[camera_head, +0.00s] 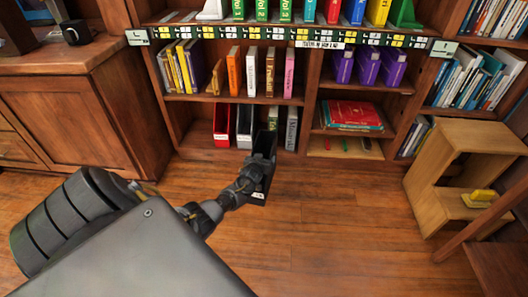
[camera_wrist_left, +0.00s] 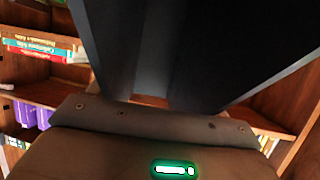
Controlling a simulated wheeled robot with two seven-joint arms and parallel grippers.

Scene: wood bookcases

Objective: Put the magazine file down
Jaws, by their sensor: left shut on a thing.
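The black magazine file (camera_head: 264,148) is upright in front of the lower shelf of the middle bookcase, near the centre of the head view. My left gripper (camera_head: 250,178) is shut on it from the near side. In the left wrist view the file (camera_wrist_left: 190,45) fills the upper middle, close in front of the gripper. The gripper hides part of the file, and I cannot tell whether its base touches the floor or shelf. My right gripper is not in view.
A wooden step stool (camera_head: 455,165) is at the right. The wooden floor (camera_head: 330,220) between is clear.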

